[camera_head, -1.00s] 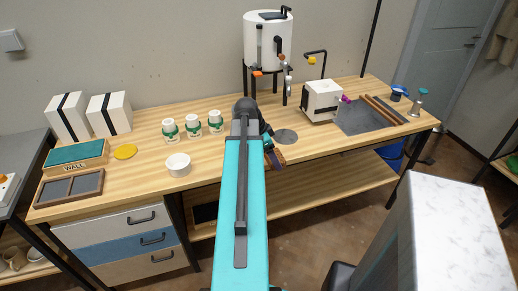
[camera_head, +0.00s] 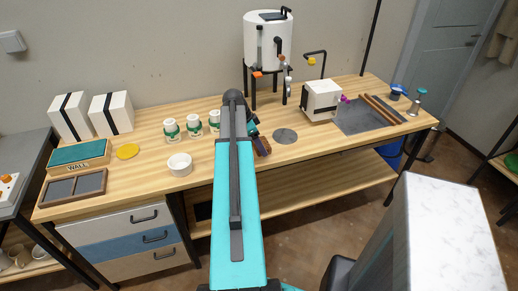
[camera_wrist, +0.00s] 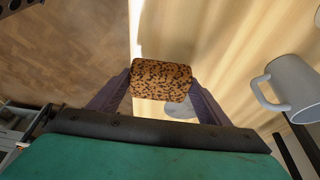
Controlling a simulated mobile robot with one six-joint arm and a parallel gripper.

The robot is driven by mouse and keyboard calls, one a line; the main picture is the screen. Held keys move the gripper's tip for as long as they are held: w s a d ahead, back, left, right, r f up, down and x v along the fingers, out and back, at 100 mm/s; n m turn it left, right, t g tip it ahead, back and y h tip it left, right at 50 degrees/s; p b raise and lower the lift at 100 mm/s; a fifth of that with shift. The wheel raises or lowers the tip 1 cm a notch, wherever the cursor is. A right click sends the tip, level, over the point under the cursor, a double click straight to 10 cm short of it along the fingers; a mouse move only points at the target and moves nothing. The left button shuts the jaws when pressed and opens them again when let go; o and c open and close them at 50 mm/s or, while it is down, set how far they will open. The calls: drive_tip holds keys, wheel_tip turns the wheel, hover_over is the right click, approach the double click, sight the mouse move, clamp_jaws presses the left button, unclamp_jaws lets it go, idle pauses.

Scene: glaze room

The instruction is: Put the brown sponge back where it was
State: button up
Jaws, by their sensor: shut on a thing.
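The brown sponge (camera_wrist: 161,80) is speckled with dark spots and sits between the two fingers of my gripper (camera_wrist: 160,88) in the wrist view. The fingers are shut on its sides. In the head view, part of the sponge (camera_head: 262,147) shows at the bench's front edge, just right of my arm. My gripper (camera_head: 255,132) is partly hidden there by the arm. A flat grey disc (camera_head: 285,136) lies on the bench to the right of the sponge, apart from it. In the wrist view, the grey disc (camera_wrist: 184,111) shows partly behind the sponge.
A white bowl (camera_head: 180,164) and several green-labelled jars (camera_head: 171,130) stand left of my arm. A yellow round piece (camera_head: 127,151) lies farther left. A white box (camera_head: 321,100) stands right of the disc. A pale mug (camera_wrist: 292,88) is close in the wrist view.

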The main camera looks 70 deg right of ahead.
idle(0.3)
drive_tip(key=shift+f+p, duration=0.75)
drive_tip(key=shift+f, duration=1.05)
drive_tip(key=shift+f, duration=0.2)
drive_tip(key=o, duration=0.9)
drive_tip(key=shift+r, duration=0.1)
drive_tip(key=shift+o, duration=0.2)
drive_tip(key=shift+r, duration=0.2)
drive_tip(key=b+v, duration=0.3)
drive_tip(key=v, duration=0.9)
